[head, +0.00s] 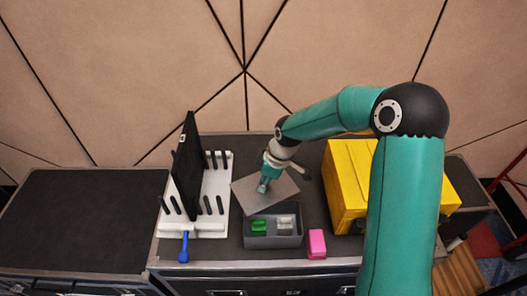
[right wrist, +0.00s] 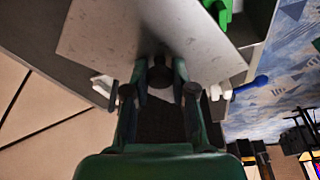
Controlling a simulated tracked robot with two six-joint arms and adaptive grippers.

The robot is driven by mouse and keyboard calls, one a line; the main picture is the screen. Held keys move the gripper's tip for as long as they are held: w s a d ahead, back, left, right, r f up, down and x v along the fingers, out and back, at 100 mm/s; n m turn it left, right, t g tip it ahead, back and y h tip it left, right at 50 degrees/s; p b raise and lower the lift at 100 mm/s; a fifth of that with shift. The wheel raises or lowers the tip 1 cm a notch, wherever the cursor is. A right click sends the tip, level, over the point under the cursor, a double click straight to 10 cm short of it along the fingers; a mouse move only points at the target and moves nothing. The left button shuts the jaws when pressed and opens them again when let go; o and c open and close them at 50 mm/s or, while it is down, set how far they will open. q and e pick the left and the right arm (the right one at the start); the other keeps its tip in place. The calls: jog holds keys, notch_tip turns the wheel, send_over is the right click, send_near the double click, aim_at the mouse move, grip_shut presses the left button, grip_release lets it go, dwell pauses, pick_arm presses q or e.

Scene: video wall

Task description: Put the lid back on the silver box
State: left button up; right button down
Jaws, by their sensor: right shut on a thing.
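The silver box (head: 273,241) stands open on the dark worktop, with a green block (head: 259,227) and a pale grey block (head: 285,222) inside. Its flat grey lid (head: 281,191) is tilted and turned, above the back part of the box. My right gripper (head: 264,186) is shut on the lid's knob. In the right wrist view the fingers (right wrist: 159,92) close around the dark knob (right wrist: 160,74) under the broad lid plate (right wrist: 195,35). How far the lid is above the box rim is hard to tell. My left gripper is not in view.
A white rack (head: 221,190) with black pegs and an upright black panel (head: 187,170) stands left of the box. A blue-handled tool (head: 184,247) lies at its front. A pink block (head: 317,243) is right of the box, and a yellow case (head: 347,185) stands behind it.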

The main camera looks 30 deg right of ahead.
jog(key=s+a+r+p, duration=0.2)
jog(key=s+a+p, duration=0.1)
jog(key=s, duration=0.5)
pick_arm(q)
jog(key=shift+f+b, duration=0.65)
jog(key=shift+b, duration=1.85)
pick_arm(e)
jog(key=shift+w+d+f, duration=0.1)
jog(key=shift+d+f, duration=0.05)
jog(key=shift+f, duration=0.8)
jog(key=shift+w+d+f, duration=0.1)
jog(key=shift+d+f, duration=0.05)
jog(key=shift+f, duration=0.8)
jog(key=shift+d+f, duration=0.15)
jog(key=shift+f, duration=0.8)
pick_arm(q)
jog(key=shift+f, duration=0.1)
pick_arm(e)
jog(key=shift+r, duration=0.1)
pick_arm(q)
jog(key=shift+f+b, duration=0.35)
jog(key=shift+b, duration=0.15)
pick_arm(e)
jog(key=shift+f, duration=0.2)
jog(key=c, duration=0.9)
grip_release()
jog(key=shift+o, duration=0.4)
